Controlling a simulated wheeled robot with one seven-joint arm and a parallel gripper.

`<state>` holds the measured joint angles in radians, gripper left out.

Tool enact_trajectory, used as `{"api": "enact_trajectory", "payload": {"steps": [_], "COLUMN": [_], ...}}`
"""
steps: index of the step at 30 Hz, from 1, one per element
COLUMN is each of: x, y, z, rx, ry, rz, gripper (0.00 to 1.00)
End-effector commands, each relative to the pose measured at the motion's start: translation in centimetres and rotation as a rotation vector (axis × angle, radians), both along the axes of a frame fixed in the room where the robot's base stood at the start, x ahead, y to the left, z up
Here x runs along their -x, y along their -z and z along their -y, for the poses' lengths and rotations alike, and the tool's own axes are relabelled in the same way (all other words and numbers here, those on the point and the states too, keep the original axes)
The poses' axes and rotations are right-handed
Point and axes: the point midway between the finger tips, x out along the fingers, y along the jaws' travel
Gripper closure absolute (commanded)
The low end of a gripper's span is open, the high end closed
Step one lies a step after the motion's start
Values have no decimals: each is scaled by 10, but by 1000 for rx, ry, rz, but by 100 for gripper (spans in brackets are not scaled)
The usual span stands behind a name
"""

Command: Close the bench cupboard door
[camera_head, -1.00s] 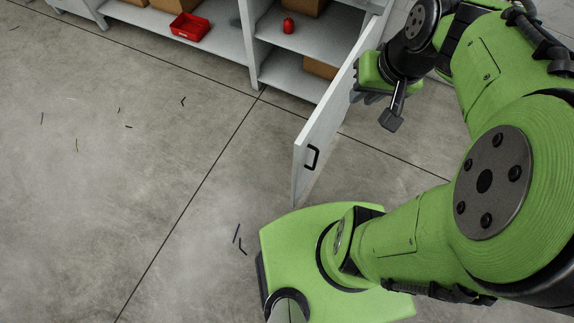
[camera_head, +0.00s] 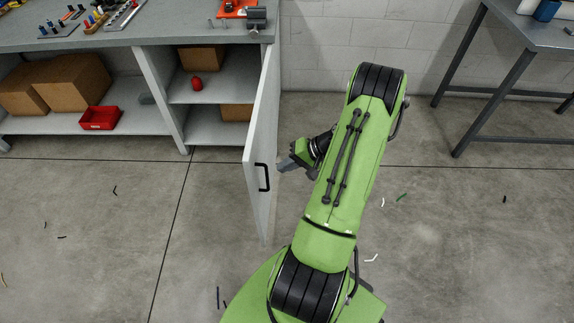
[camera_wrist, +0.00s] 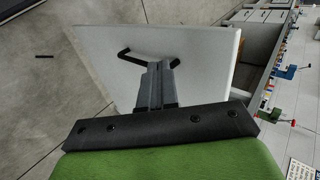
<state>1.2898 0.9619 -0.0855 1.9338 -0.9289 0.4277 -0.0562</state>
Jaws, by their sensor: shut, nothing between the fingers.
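The white bench cupboard door (camera_head: 263,140) stands wide open, swung out from the cupboard (camera_head: 205,100) towards me. Its black bar handle (camera_head: 263,178) is on its right-hand face near the free edge. My gripper (camera_head: 284,165) is to the right of the door, close to that face and beside the handle, with its fingers pointing at the door. In the wrist view the shut, empty fingers (camera_wrist: 157,70) lie in front of the door face (camera_wrist: 205,50) and overlap the handle (camera_wrist: 135,53). I cannot tell whether they touch the door.
The cupboard shelves hold a red object (camera_head: 197,84) and cardboard boxes (camera_head: 201,58). A red bin (camera_head: 100,118) sits in the open shelf to the left. Tools lie on the bench top (camera_head: 180,35). A metal table (camera_head: 500,60) stands at right. The floor in front is mostly clear.

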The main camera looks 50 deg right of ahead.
Motion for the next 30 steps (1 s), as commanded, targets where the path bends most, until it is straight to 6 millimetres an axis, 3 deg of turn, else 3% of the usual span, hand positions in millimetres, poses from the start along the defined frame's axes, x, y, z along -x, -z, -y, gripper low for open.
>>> {"api": "enact_trajectory", "payload": {"steps": [6, 12, 30], "x": [-29, -54, -69], "y": [35, 31, 29], "z": [-22, -38, -48], "rx": [-2, 1, 0], "ry": [-5, -4, 10], "rz": [-1, 0, 0], "gripper": [100, 100, 100]}}
